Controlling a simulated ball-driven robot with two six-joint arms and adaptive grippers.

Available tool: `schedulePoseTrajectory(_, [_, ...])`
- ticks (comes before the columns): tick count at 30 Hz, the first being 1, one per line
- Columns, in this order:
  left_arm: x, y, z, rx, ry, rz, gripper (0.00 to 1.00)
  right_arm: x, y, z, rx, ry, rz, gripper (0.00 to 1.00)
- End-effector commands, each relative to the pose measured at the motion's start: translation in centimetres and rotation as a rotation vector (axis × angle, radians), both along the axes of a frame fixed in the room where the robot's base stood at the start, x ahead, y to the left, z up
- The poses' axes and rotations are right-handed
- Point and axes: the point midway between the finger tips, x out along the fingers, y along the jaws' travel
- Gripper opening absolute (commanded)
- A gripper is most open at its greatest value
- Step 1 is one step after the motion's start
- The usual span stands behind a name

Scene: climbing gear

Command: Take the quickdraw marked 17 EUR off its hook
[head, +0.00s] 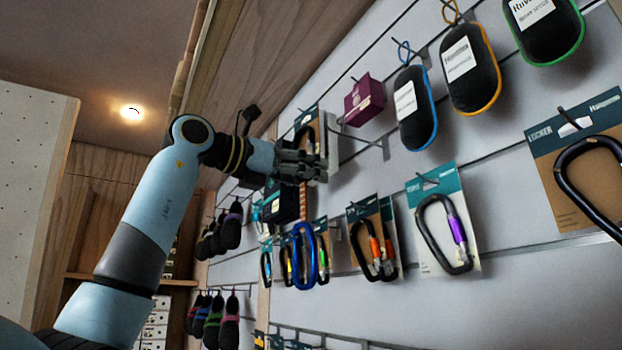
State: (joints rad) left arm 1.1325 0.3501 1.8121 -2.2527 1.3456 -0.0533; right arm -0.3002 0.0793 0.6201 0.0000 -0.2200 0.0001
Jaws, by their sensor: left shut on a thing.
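My left gripper (322,168) reaches in from the left and is shut on a carded item in front of the wall. Its card (322,130) stands out above the fingers, with a dark carabiner-like loop on it. An orange-brown strap (303,203) shows below the fingers, so it looks like a quickdraw. The fingers hide its middle. No 17 EUR marking can be read. A bare wire hook (360,138) sticks out just right of the gripper. I cannot tell whether the held item is still on a hook. My right gripper is out of view.
A purple box (364,100) hangs above right. Chalk bags (414,107) hang further right. Carded carabiners (446,232) and a blue carabiner (305,256) hang below. Climbing shoes (230,228) hang at lower left.

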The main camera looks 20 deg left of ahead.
Motion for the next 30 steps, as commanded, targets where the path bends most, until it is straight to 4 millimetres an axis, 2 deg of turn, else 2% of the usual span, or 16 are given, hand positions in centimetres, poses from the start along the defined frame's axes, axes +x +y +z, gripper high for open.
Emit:
schedulePoseTrajectory(21, [-2.4,1.9,0.1,0.001,0.0,0.0,0.21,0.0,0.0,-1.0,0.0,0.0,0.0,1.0])
schedulePoseTrajectory(30, [-2.6,2.0,0.2,0.001,0.001,-0.001,0.21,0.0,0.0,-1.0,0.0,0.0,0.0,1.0])
